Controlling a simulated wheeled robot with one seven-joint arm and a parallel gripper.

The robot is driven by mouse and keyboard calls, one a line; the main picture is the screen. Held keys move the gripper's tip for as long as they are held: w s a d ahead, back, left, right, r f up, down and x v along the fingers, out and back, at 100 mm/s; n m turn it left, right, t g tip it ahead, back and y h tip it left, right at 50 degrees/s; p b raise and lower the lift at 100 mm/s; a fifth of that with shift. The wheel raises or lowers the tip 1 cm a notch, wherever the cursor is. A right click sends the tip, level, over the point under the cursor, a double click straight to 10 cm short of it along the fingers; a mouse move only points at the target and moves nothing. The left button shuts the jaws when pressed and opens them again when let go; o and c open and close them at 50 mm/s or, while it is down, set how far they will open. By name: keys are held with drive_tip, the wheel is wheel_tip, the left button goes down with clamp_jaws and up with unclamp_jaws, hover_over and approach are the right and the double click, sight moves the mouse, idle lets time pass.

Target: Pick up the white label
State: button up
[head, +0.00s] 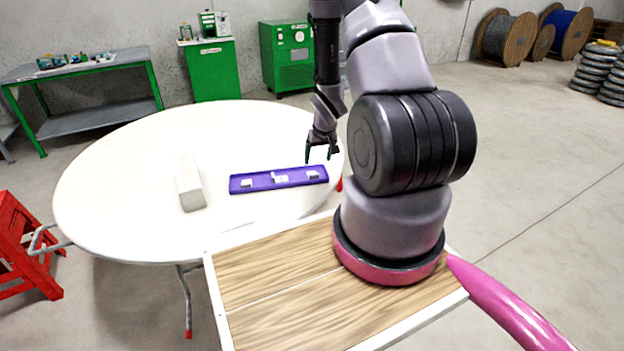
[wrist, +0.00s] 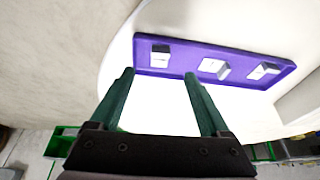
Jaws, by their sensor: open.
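A purple tray (head: 260,183) lies on the round white table, and also shows in the wrist view (wrist: 185,52). Three small white pieces sit in it: a left one (head: 247,183), a middle one (head: 280,178) and a right one (head: 313,174). In the wrist view they are at the left (wrist: 160,53), middle (wrist: 213,67) and right (wrist: 264,71). I cannot tell which is the white label. My gripper (head: 321,158) is open and empty, above the table by the tray's right end. In the wrist view its fingertips (wrist: 160,75) are apart, nearest the left piece.
A long pale block (head: 188,183) lies on the table (head: 120,190) left of the tray. A thin light strip (head: 238,227) shows near the table's front edge. The rest of the tabletop is clear. A wood-topped surface (head: 275,275) is in front.

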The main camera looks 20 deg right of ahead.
sight(314, 175)
drive_tip(key=x, duration=1)
drive_tip(key=shift+a, duration=0.15)
drive_tip(key=shift+s, duration=0.1)
clamp_jaws()
